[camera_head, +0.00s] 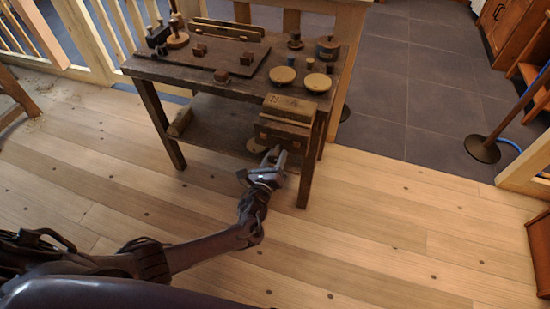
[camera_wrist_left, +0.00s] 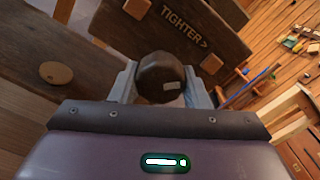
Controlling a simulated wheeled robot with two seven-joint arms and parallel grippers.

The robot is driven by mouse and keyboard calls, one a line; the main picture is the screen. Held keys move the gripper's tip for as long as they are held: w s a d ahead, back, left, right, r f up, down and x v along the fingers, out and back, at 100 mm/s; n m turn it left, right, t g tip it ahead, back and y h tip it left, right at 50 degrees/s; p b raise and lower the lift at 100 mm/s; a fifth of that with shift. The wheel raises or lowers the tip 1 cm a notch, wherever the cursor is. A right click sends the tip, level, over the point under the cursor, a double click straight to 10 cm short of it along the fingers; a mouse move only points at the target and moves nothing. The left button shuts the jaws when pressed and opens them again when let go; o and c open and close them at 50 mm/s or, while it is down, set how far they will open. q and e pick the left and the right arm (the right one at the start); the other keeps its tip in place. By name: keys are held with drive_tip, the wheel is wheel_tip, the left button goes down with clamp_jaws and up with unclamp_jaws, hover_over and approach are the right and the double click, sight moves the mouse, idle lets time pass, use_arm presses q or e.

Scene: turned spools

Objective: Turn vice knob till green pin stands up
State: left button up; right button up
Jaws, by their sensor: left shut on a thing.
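The wooden vice (camera_head: 285,132) is on the front right corner of the dark workbench. Its front board shows in the left wrist view (camera_wrist_left: 195,32) with the marking "TIGHTER>" and an arrow. The dark round vice knob (camera_wrist_left: 160,78) has a small pale mark on its face. My left gripper (camera_head: 273,158) is at the vice's front. In the left wrist view its fingers (camera_wrist_left: 160,88) are on either side of the knob, shut on it. In the head view I cannot make out the knob behind the gripper. I cannot make out a green pin in either view. My right gripper is out of view.
The workbench (camera_head: 225,77) holds small wooden blocks, two round pale discs (camera_head: 317,82) and several small pots. A bench leg (camera_head: 306,175) stands just right of my left gripper. The plank floor (camera_head: 400,240) in front is clear. A stand with a round base (camera_head: 482,149) is at right.

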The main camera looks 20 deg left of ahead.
use_arm(q)
drive_tip(key=shift+s+d+f, duration=0.1)
drive_tip(key=shift+s+f, duration=0.15)
drive_tip(key=shift+f, duration=0.15)
drive_tip(key=o, duration=0.7)
drive_tip(key=shift+o, duration=1.4)
drive_tip(key=shift+r, duration=0.25)
drive_tip(key=shift+w, duration=0.1)
drive_tip(key=s+p, duration=0.1)
drive_tip(key=s, duration=0.7)
drive_tip(key=shift+a, duration=0.2)
